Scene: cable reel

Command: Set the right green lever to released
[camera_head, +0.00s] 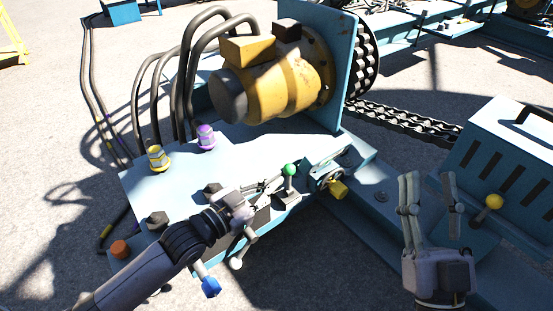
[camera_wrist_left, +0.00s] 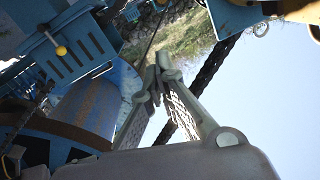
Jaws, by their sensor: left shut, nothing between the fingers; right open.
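One green-knobbed lever (camera_head: 289,169) stands on the front edge of the blue control deck in the head view, its short grey stem roughly upright. A second green lever is not seen. My left gripper (camera_head: 277,183) reaches in from the left, with its shut fingers just left of the green lever's stem; whether they touch it I cannot tell. In the left wrist view its fingertips (camera_wrist_left: 154,80) meet with nothing between them, and the green lever is not visible there. My right gripper (camera_head: 429,178) is open and empty, fingers pointing up, well right of the lever.
The yellow motor (camera_head: 270,82) and thick hoses stand behind the deck. A yellow fitting (camera_head: 337,189) sits right of the green lever. A slotted blue box (camera_head: 508,150) and a yellow-ball lever (camera_head: 494,202) are near my right gripper. A blue knob (camera_head: 210,287) is below my left arm.

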